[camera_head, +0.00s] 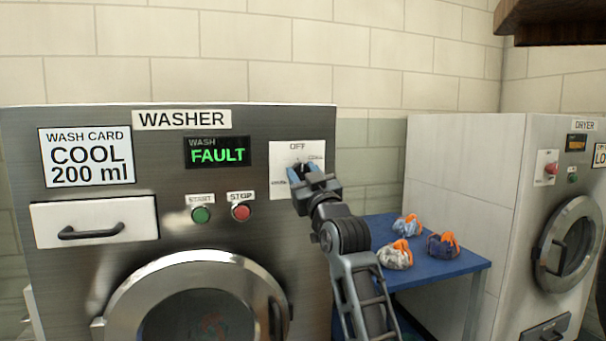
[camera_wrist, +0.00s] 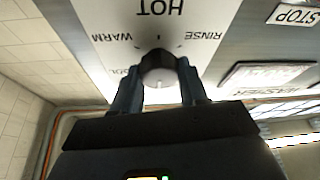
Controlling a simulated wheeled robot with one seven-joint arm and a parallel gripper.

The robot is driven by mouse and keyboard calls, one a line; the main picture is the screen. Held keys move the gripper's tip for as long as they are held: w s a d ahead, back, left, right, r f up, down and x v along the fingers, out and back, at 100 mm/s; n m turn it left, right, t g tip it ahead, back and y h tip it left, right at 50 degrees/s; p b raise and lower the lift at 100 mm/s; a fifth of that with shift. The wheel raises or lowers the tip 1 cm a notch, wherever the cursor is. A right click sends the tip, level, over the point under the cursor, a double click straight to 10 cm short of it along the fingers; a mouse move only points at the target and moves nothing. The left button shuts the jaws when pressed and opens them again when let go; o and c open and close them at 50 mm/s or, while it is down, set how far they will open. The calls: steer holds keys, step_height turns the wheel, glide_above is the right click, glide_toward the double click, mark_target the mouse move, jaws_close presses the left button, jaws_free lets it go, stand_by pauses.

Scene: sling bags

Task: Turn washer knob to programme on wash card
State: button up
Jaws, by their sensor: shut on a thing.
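The washer (camera_head: 60,270) stands at the left with a wash card (camera_head: 86,156) reading COOL 200 ml. Its display (camera_head: 217,152) reads WASH FAULT in green. My gripper (camera_head: 301,174) is at the white dial plate (camera_head: 311,149), below the word OFF, and mostly hides the knob in the head view. In the wrist view, which is upside down, my gripper (camera_wrist: 158,84) is shut on the round dark knob (camera_wrist: 158,62), a finger at each side. HOT, WARM and RINSE show around it. A pale mark on the knob faces away from HOT.
Green START (camera_head: 200,215) and red STOP (camera_head: 241,212) buttons sit left of the dial, above the round door (camera_head: 127,305). A drawer (camera_head: 95,221) is at the left. Bags (camera_head: 397,256) lie on a blue table (camera_head: 440,270) beside the dryer (camera_head: 465,180).

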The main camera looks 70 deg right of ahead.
steer(key=m, duration=0.2)
steer(key=m+g+h, duration=0.1)
steer(key=m, duration=0.1)
steer(key=shift+w+a+f+h, duration=0.1)
steer(key=shift+w+a+h, duration=0.05)
steer(key=shift+h, duration=0.15)
steer(key=m+g+h+b, duration=0.1)
steer(key=m+g+b, duration=0.1)
steer(key=m+b, duration=0.1)
steer(key=shift+f+m, duration=0.2)
steer(key=shift+m, duration=0.4)
steer(key=m+g+b, duration=0.1)
steer(key=m+b, duration=0.1)
steer(key=m+g+b, duration=0.1)
steer(key=m+b, duration=0.1)
steer(key=shift+r+m+g+h, duration=0.1)
steer(key=shift+m+g+h, duration=0.2)
steer(key=shift+h, duration=0.1)
steer(key=shift+r+m+g+b, duration=0.15)
steer(key=shift+m+g+b, duration=0.8)
steer(key=shift+m, duration=0.65)
steer(key=o, duration=1.1)
steer(key=shift+r, duration=0.1)
steer(key=shift+c, duration=0.2)
steer(key=b+v, duration=0.1)
steer(key=v, duration=0.6)
steer(key=shift+s+a+f, duration=0.2)
steer(key=shift+s+a, duration=0.05)
